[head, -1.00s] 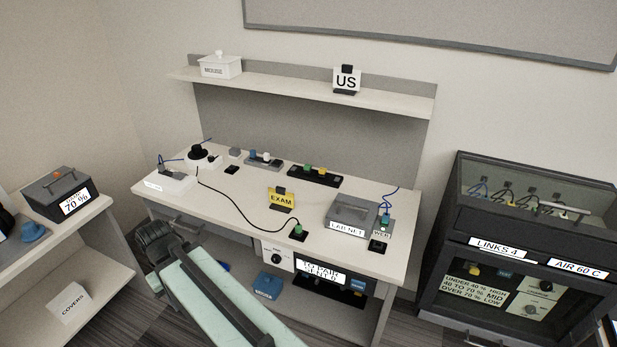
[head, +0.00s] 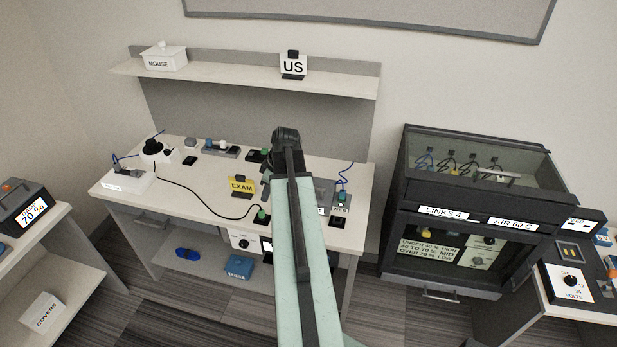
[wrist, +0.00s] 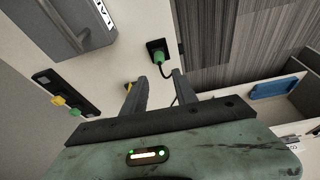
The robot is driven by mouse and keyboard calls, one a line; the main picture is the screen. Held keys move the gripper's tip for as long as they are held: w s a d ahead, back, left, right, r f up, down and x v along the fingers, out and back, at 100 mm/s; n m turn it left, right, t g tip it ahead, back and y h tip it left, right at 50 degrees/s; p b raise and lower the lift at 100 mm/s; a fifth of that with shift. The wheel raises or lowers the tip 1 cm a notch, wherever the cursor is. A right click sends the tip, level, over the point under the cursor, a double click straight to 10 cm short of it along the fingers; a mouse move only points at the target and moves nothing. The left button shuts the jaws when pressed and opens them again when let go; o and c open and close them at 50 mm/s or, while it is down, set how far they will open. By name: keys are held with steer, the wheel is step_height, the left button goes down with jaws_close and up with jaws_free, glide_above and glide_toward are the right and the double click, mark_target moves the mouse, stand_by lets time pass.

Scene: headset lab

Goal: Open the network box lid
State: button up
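The network box is the grey LAB NET box on the bench. In the head view my arm covers most of it; a strip of its grey top (head: 325,187) shows to the arm's right. In the wrist view a grey box with a handle and a partly cut-off label (wrist: 70,28) is at the upper left, and its lid looks shut. My gripper (wrist: 156,84) is open and empty over the bench, with the box off to the left of the fingers.
A green plug on a black pad (wrist: 158,56) lies just beyond the fingertips. A black strip with yellow and green blocks (wrist: 66,92) is at the left. The yellow EXAM sign (head: 242,186) and a black cable (head: 200,195) are on the bench left of my arm.

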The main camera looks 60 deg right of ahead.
steer(key=s+d+r+n+t+h+p, duration=0.15)
steer(key=s+d+r, duration=0.25)
steer(key=s+d, duration=0.85)
steer(key=shift+m, duration=0.25)
steer(key=b+x, duration=0.2)
steer(key=x, duration=0.1)
steer(key=b+x, duration=0.5)
steer(key=x, duration=0.1)
steer(key=shift+d+r, duration=0.1)
steer(key=shift+d, duration=0.15)
steer(key=shift+w+r, duration=0.1)
steer(key=shift+c, duration=0.3)
jaws_close()
